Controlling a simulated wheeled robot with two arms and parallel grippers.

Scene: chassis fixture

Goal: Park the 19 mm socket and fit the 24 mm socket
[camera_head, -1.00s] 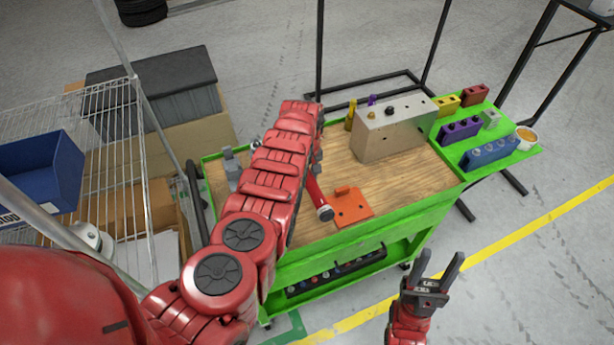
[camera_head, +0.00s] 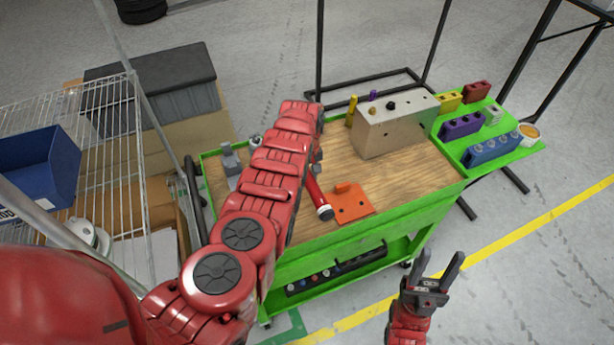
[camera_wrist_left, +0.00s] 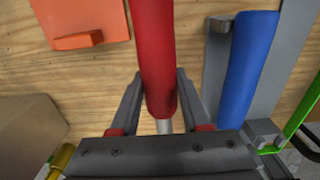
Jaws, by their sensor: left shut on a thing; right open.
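A red-handled tool (camera_head: 318,198) lies low over the wooden top of the green cart, partly hidden by my left forearm. In the left wrist view, my left gripper (camera_wrist_left: 160,78) is shut on the red handle (camera_wrist_left: 155,40), with a short silver shaft showing at its near end. My left gripper is hidden behind the forearm in the head view. My right gripper (camera_head: 437,272) is open and empty, in front of the cart. Several sockets stand in a blue block (camera_head: 482,157) on the right side shelf. I cannot tell the 19 mm and 24 mm sockets apart.
A beige box (camera_head: 400,132) with a dark knob stands at the back of the cart (camera_head: 420,215). An orange plate (camera_head: 350,205) lies near the front edge. In the left wrist view, a blue handle (camera_wrist_left: 247,62) is beside a grey holder. Purple (camera_head: 460,126) and yellow blocks share the shelf.

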